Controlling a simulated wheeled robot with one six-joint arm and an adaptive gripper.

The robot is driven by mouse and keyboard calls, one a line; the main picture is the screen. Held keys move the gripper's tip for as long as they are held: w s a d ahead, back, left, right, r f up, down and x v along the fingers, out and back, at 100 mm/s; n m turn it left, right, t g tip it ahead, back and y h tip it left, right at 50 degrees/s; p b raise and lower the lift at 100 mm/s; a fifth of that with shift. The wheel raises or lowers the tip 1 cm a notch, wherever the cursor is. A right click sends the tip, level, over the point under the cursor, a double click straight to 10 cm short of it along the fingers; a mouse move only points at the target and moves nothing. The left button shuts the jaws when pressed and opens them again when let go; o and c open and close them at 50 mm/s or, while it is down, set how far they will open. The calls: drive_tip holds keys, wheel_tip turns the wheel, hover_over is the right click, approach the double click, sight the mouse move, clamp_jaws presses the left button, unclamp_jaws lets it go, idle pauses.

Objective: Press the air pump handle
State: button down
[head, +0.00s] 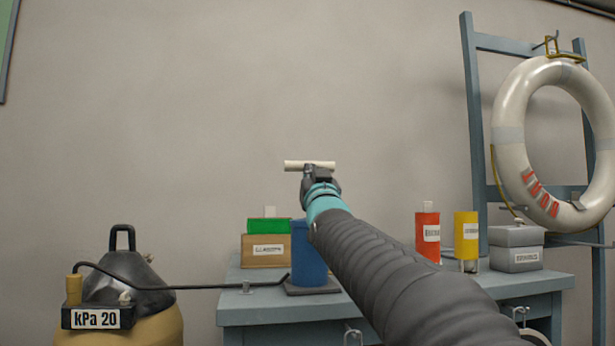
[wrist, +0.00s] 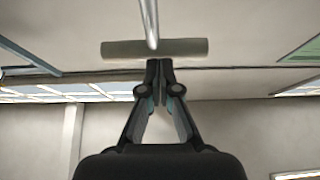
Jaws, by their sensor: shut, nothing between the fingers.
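The air pump on the bench has a blue cylinder (head: 309,258) on a dark base, partly behind my arm. Its cream T-bar handle (head: 295,165) stands high above the cylinder, level. My gripper (head: 316,174) is at the handle in the head view and covers part of it. In the wrist view the handle bar (wrist: 118,49) and its thin metal rod (wrist: 150,22) show just beyond my gripper (wrist: 158,64). The fingers are together and empty, with their tips close to the bar's middle. I cannot tell whether they touch it.
A black hose (head: 210,287) runs from the pump to a tan-and-black tank (head: 122,290) labelled "kPa 20". The blue-grey bench (head: 258,311) also holds boxes, a red cylinder (head: 427,236) and a yellow cylinder (head: 466,236). A lifebuoy (head: 508,134) hangs on a rack at right.

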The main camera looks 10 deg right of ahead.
drive_tip(key=b+v, duration=0.1)
drive_tip(key=v, duration=0.7)
drive_tip(key=shift+s, duration=0.15)
idle(1.2)
